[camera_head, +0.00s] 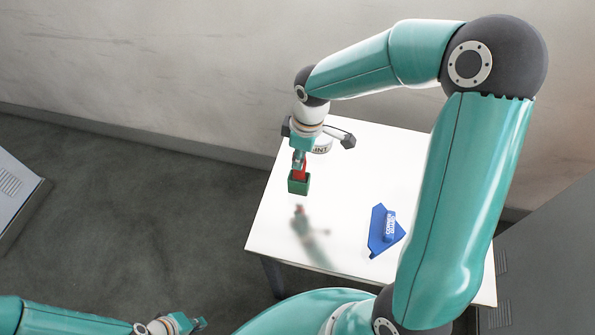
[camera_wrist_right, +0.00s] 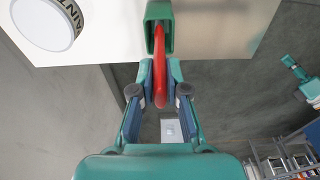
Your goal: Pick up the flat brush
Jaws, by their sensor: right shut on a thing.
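The flat brush, with a red handle and a green block-like head (camera_head: 299,184), hangs head down above the left part of the white table. Its shadow lies on the tabletop apart from it. My right gripper (camera_head: 300,160) is shut on the red handle. In the right wrist view, the two fingers of my right gripper (camera_wrist_right: 160,78) close on the red handle (camera_wrist_right: 160,50) from both sides, with the green head beyond the fingertips. My left gripper (camera_head: 192,322) is low at the bottom left, far from the brush; its fingers are too small to read.
The white table (camera_head: 345,185) stands near the wall. A white paint can (camera_head: 322,146) is on it behind my right gripper, partly hidden. A blue corner tool (camera_head: 385,230) lies to the right. The tabletop's front left is clear. A grey cabinet (camera_head: 545,265) stands at right.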

